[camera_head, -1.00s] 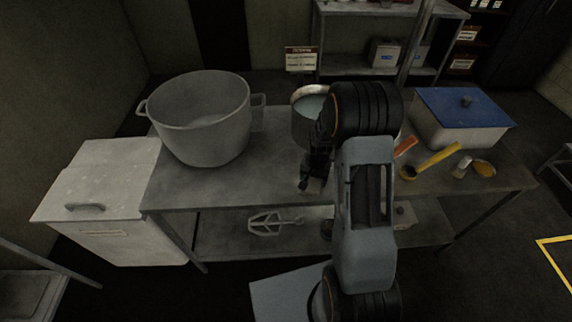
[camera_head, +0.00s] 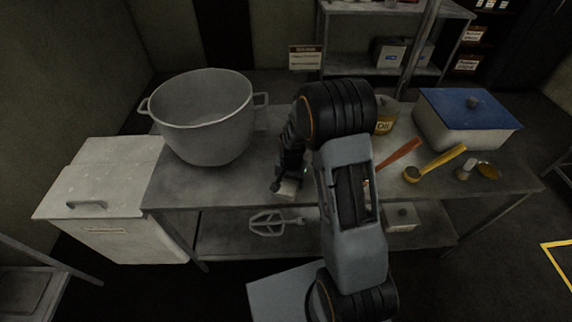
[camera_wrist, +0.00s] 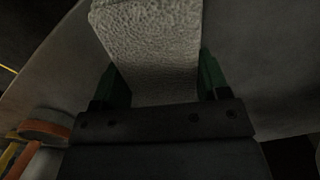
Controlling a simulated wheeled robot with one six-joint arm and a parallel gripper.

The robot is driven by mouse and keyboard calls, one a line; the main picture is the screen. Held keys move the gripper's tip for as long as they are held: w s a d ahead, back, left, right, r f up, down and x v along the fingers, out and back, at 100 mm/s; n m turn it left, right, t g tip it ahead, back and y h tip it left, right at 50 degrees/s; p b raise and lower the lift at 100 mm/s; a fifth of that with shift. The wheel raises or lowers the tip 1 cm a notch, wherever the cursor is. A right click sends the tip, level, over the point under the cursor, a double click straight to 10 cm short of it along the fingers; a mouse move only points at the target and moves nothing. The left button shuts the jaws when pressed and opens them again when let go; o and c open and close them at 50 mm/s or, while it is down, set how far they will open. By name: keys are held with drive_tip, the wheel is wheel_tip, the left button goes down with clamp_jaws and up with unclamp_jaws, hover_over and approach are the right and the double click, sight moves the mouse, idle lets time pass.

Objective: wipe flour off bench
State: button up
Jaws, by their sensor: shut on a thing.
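My gripper (camera_head: 282,182) is low at the front middle of the grey metal bench (camera_head: 215,187). It is shut on a pale, rough-textured block (camera_head: 289,188), which looks like a sponge. In the wrist view the block (camera_wrist: 155,45) sits between the two green fingers of my gripper (camera_wrist: 155,85), over the grey bench top (camera_wrist: 255,55). The block is at or just above the bench surface; I cannot tell if it touches. No flour stands out clearly on the dim bench top, and my arm hides part of it.
A big pot (camera_head: 205,125) stands at the bench's left, beside a white lidded bin (camera_head: 100,185). To the right are an oil container (camera_head: 385,118), a red-handled tool (camera_head: 400,152), a yellow-handled tool (camera_head: 438,162) and a blue-lidded box (camera_head: 465,125).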

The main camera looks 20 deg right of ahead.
drive_tip(key=shift+w+a, duration=0.1)
drive_tip(key=shift+a, duration=0.35)
drive_tip(key=shift+r+p, duration=2.55)
drive_tip(key=shift+r, duration=1.55)
